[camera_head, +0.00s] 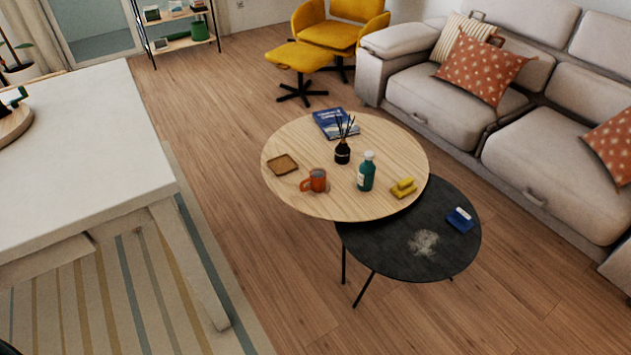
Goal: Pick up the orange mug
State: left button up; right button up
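The orange mug (318,180) stands upright on the round wooden coffee table (300,142), near its front edge. Its handle points left. A small brown square coaster or tray (282,165) lies behind and left of the mug, apart from it. A teal bottle with a white cap (366,172) stands to the right of the mug. Neither of my grippers shows in the head view.
A dark reed diffuser (342,152), a blue book (336,123) and a yellow item (403,188) share the wooden table. A lower black table (380,250) holds a blue item (460,219) and a pale powdery patch (423,242). A white table (80,150) stands left; wooden floor (210,140) lies between. A sofa (540,130) stands right.

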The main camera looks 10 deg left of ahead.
aim_at(318, 175)
jog(key=i+j, duration=0.1)
jog(key=i, duration=0.45)
jog(key=i+j, duration=0.15)
jog(key=i, duration=0.4)
